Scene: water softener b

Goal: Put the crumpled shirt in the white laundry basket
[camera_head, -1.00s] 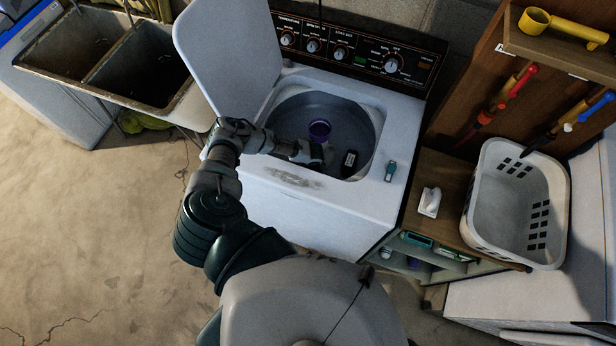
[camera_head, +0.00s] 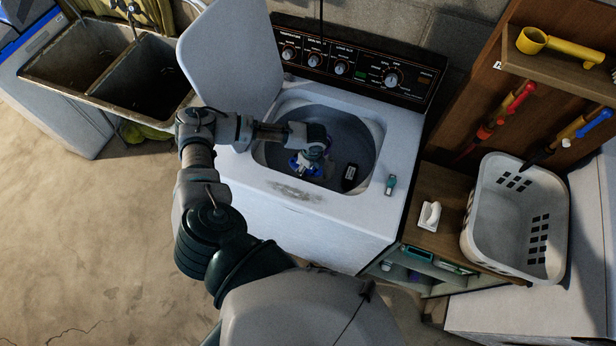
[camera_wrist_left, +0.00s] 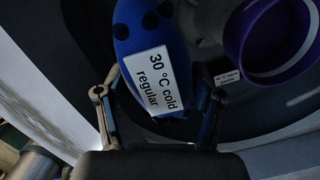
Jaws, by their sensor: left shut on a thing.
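My left gripper (camera_head: 308,160) reaches into the open washing machine tub. In the left wrist view its two fingers (camera_wrist_left: 160,112) are on either side of a blue, dark-spotted item (camera_wrist_left: 136,30), apparently the crumpled shirt, and are shut on it. A white tag on it reads "30 °C cold regular". In the head view only a small blue patch (camera_head: 295,163) shows beneath the gripper; the rest is hidden. The white laundry basket (camera_head: 480,222) stands at the right, with no contents visible. My right gripper is not in view.
The washer (camera_head: 330,222) has its lid (camera_head: 232,60) raised at the left. A purple ring-shaped part (camera_wrist_left: 232,48) and a dark item (camera_head: 349,176) are in the tub. A teal item (camera_head: 390,184) lies on the washer's rim. A white object (camera_head: 429,215) sits on the wooden shelf beside the basket.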

